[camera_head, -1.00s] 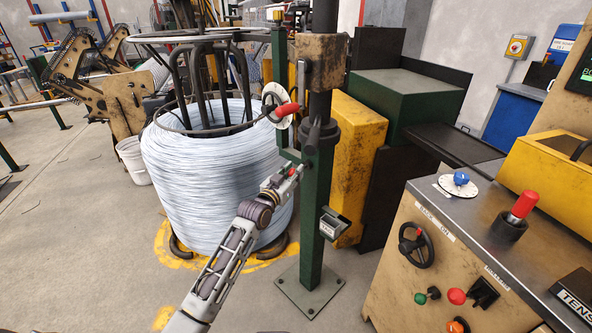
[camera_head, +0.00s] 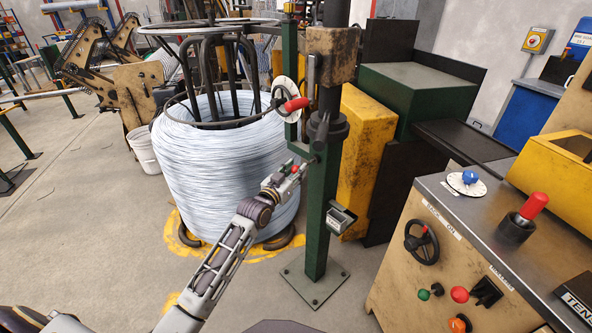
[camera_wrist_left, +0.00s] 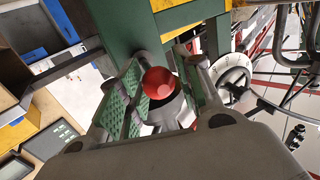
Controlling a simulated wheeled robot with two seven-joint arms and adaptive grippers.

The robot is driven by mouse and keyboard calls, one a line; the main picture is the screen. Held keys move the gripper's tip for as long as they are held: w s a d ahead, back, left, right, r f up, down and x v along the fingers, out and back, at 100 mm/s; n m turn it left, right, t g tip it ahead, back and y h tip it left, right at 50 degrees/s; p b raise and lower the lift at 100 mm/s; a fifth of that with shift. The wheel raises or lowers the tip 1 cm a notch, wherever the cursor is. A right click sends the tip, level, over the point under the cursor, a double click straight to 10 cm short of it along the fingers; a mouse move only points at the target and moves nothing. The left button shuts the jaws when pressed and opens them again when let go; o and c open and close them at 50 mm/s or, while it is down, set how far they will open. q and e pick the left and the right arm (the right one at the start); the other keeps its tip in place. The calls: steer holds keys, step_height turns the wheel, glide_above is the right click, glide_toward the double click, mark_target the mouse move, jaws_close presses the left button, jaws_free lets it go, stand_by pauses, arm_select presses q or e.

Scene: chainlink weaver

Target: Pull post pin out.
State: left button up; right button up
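The post pin shows a red knob (camera_wrist_left: 158,83) on a grey stem in the left wrist view. In the head view its small red end (camera_head: 295,169) is at the side of the green post (camera_head: 317,225), below the red-handled dial. My left gripper (camera_head: 289,171) reaches up to it from the lower left. In the left wrist view the gripper's two fingers (camera_wrist_left: 168,72) stand on either side of the red knob, apart, with some gap visible. Contact with the knob is not clear. The pin's far end is hidden at the post. My right gripper is out of view.
A large wire coil (camera_head: 215,165) stands left of the post, close behind my left arm. A dial with a red handle (camera_head: 290,104) is above the gripper. A control cabinet (camera_head: 440,265) is at right. Open floor (camera_head: 70,240) lies to the left.

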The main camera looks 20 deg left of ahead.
arm_select(q)
steer(key=shift+o, duration=1)
steer(key=shift+s+r, duration=0.1)
steer(key=shift+r, duration=0.1)
steer(key=shift+s, duration=0.1)
steer(key=s+a, duration=0.2)
steer(key=s, duration=0.9)
steer(key=shift+s+a, duration=0.15)
steer(key=shift+s, duration=0.05)
